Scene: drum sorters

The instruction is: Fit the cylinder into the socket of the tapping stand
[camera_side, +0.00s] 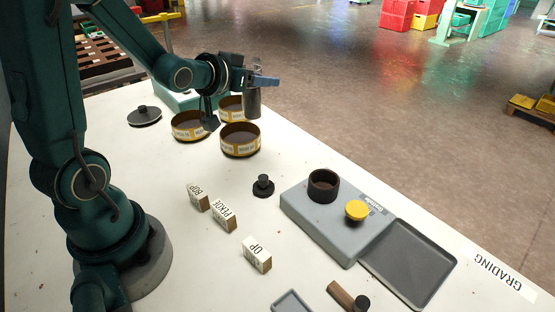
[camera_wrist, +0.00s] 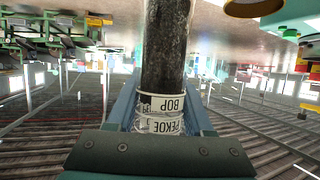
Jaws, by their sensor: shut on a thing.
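My gripper (camera_side: 260,81) is shut on a cylinder (camera_side: 252,103) above the far end of the table, beyond the round tins. The cylinder hangs roughly upright below the jaws in the side view. In the wrist view the cylinder (camera_wrist: 165,50) is clear with dark grains inside and white bands reading BOP and PEKOE, and it stands between the jaws (camera_wrist: 162,108). The tapping stand (camera_side: 310,220) is a grey block at right centre with a dark ring-shaped socket (camera_side: 323,186) that looks empty, and a yellow button (camera_side: 356,210). The cylinder is well away from the socket.
Round tins (camera_side: 240,140) with yellow labels stand below my gripper. A black knobbed piece (camera_side: 263,186) is left of the stand. Blocks marked BOP (camera_side: 198,197), PEKOE (camera_side: 224,217) and OP (camera_side: 257,255) stand nearer. A grey tray (camera_side: 442,270) adjoins the stand. The table between tins and stand is mostly clear.

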